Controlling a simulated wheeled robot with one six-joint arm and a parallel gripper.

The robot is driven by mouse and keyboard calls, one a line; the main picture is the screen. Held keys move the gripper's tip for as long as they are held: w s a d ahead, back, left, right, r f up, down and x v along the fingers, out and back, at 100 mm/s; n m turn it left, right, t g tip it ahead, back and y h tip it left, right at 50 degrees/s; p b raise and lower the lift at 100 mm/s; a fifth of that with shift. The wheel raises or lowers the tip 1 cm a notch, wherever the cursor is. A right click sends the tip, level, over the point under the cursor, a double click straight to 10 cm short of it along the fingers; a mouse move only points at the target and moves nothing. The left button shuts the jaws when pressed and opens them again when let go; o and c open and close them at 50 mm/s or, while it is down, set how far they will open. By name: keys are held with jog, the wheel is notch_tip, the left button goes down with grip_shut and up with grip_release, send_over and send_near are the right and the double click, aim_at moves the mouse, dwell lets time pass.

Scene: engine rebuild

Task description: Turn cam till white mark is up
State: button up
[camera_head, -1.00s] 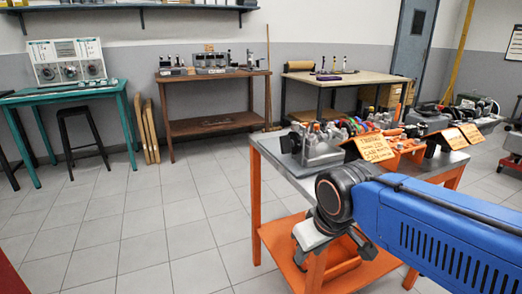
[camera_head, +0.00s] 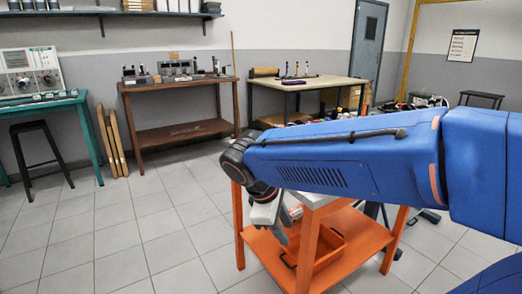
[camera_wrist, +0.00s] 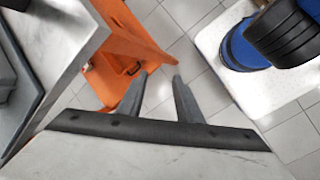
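My gripper (camera_head: 270,213) hangs from the end of my blue arm, beside the left side of the orange workbench (camera_head: 306,255). In the wrist view my gripper (camera_wrist: 160,76) shows two grey fingers apart with only floor between them, so it is open and empty. I cannot make out the cam or its white mark in either view. My arm hides most of the workbench top and what stands on it.
The workbench's grey top edge (camera_wrist: 84,48) is close at the left of the wrist view. An orange bin (camera_head: 325,246) sits on its lower shelf. A brown bench (camera_head: 180,131) and teal table (camera_head: 62,101) stand behind. The tiled floor at left is clear.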

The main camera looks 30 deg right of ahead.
jog(key=w+r+n+g+h, duration=0.1)
jog(key=w+r+n+h, duration=0.55)
jog(key=w, duration=0.45)
jog(key=w+a+r+n+t+h, duration=0.1)
jog(key=w+a+r+n+h, duration=0.25)
jog(key=w, duration=0.25)
jog(key=w+a+r+n+h, duration=0.25)
jog(key=w+a+n, duration=0.2)
jog(key=w, duration=0.25)
jog(key=d+f, duration=0.1)
jog(key=d, duration=1.5)
jog(key=shift+w+d+h, duration=0.15)
jog(key=shift+d+h, duration=0.15)
jog(key=shift+h, duration=0.05)
jog(key=shift+m, duration=0.25)
grip_shut()
